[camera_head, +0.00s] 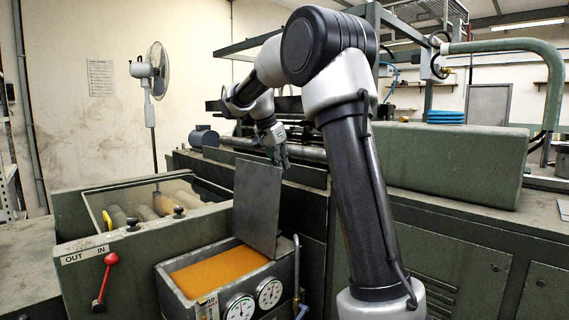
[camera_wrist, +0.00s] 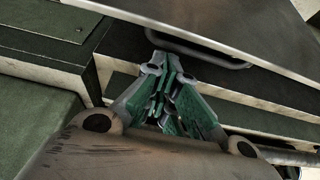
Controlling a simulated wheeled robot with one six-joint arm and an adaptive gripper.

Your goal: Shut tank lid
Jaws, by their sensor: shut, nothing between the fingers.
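The tank (camera_head: 169,284) is a grey metal box at the front of the green machine, filled with orange liquid (camera_head: 220,270). Its lid (camera_head: 256,207) is a flat grey plate that stands raised, nearly upright, at the tank's back right. In the wrist view the lid (camera_wrist: 225,32) crosses the top as a slanted plate with a dark looped handle below it. My gripper (camera_head: 281,162) is above and behind the lid's top edge. In the wrist view my gripper (camera_wrist: 158,100) has its green-padded fingers together, empty. Whether it touches the lid cannot be told.
Two dials (camera_head: 255,300) sit on the tank's front. A bent pipe (camera_head: 296,270) rises at its right. A red-knobbed lever (camera_head: 104,282) and a glass-covered compartment (camera_head: 160,205) with rollers are at left. Green machine housing (camera_head: 455,165) stands at right.

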